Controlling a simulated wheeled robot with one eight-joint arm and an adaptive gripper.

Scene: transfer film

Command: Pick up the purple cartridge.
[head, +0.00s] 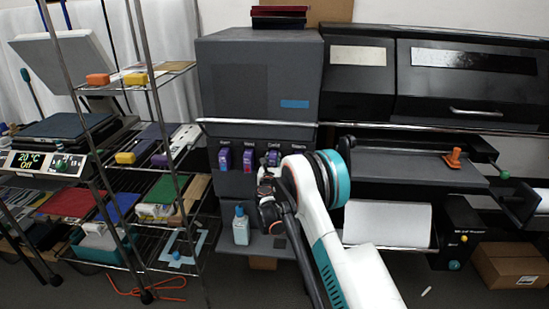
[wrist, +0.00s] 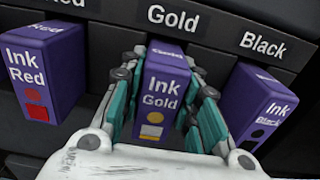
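A purple cartridge marked "Ink Gold" (wrist: 165,95) sticks out of the printer front under the "Gold" label in the wrist view. In the head view the gold cartridge (head: 273,158) shows above my gripper (head: 265,178). My gripper (wrist: 168,100) has its teal fingers on the left and right sides of this cartridge, very close to it. Whether both fingers press on it is not clear. Purple cartridges marked "Ink Red" (wrist: 48,75) and "Ink Black" (wrist: 252,105) stand to its left and right, outside the fingers.
The dark printer (head: 260,80) fills the middle. A small bottle (head: 241,227) stands on a ledge below the cartridges. A wire shelf (head: 150,130) with cards, sheets and colored blocks stands at the left. An orange cable (head: 150,290) lies on the floor.

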